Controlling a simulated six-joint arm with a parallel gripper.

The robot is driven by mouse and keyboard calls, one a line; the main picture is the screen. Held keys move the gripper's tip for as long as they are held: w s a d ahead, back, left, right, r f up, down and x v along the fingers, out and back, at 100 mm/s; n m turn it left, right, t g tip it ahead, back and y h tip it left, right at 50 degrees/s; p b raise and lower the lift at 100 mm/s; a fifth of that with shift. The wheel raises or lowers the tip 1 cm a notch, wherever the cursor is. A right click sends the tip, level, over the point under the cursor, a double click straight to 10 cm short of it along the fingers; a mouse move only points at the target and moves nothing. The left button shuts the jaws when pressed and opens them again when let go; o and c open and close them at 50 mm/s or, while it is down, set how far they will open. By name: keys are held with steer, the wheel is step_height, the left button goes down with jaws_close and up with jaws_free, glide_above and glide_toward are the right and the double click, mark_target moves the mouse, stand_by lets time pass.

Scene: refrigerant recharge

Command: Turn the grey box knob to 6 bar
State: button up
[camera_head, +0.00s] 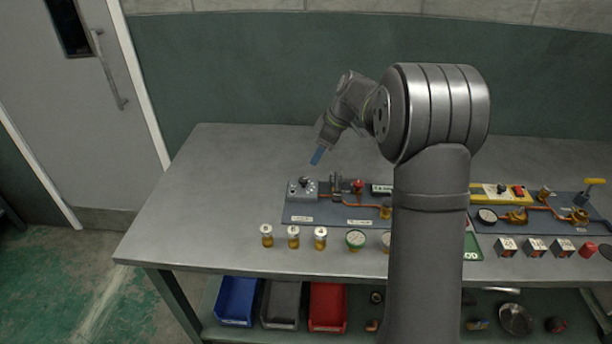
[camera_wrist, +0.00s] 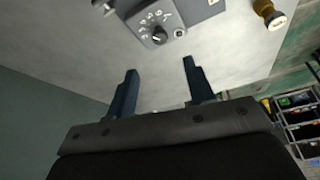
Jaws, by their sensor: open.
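The grey box (camera_head: 303,190) stands at the left end of a dark panel on the table, with its dark knob (camera_head: 304,181) on top. In the wrist view the grey box (camera_wrist: 178,14) shows near the top, with its round dark knob (camera_wrist: 159,36) and white marks in an arc around it. The marks are too small to read for certain, so I cannot tell the setting. My gripper (camera_head: 317,156) is above and slightly right of the box, apart from it. In the wrist view my gripper (camera_wrist: 160,80) has its two fingers wide apart with nothing between them.
Right of the box are a red knob (camera_head: 358,185) and copper piping on the panel (camera_head: 300,218). The table left of the box is clear. My arm hides the panel's right part.

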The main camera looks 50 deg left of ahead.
mark_target(303, 179)
steer(key=x, duration=1.1)
steer(key=c, duration=1)
steer(key=shift+m, duration=0.4)
steer(key=m, duration=0.1)
steer(key=m+t, duration=0.1)
steer(key=m, duration=0.1)
steer(key=m+t, duration=0.1)
steer(key=shift+s+m+y, duration=0.25)
steer(key=shift+m+y, duration=0.05)
steer(key=shift+y, duration=0.1)
steer(key=m+t, duration=0.1)
steer(key=m, duration=0.2)
steer(key=m+t, duration=0.1)
steer(key=m, duration=0.2)
steer(key=shift+s+h, duration=0.2)
steer(key=shift+h, duration=0.1)
steer(key=shift+m, duration=0.3)
